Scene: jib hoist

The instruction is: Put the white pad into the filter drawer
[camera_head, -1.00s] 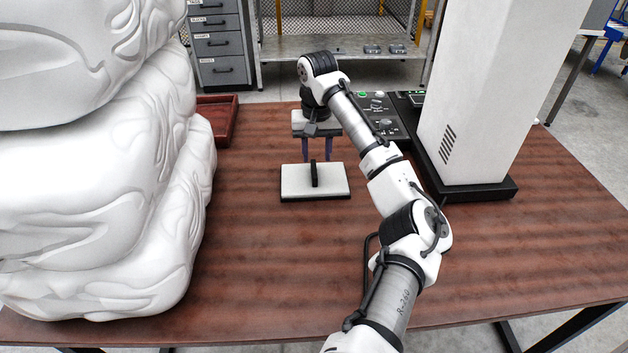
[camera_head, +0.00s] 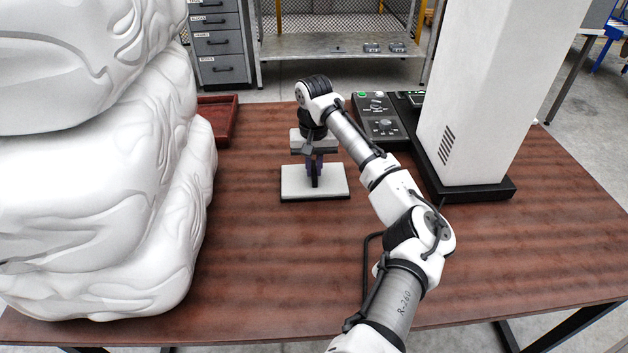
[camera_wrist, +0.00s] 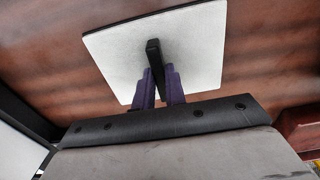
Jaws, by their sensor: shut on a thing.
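The white pad (camera_head: 335,184) is a flat square with a dark underside edge and a black upright handle. It lies on the brown table in front of the arm's end. My gripper (camera_head: 315,172) has its purple fingers shut on the handle. In the wrist view, the fingers (camera_wrist: 159,88) sit close on both sides of the handle (camera_wrist: 153,52), with the white pad (camera_wrist: 196,45) beyond them. I cannot pick out the filter drawer for certain in either view.
A tall white housing with vents (camera_head: 470,110) stands on a black base at right. A black control panel (camera_head: 380,125) is beside it. A large white sculpted stack (camera_head: 90,200) fills the left. A red-brown tray (camera_head: 222,122) lies behind it. The table's front is clear.

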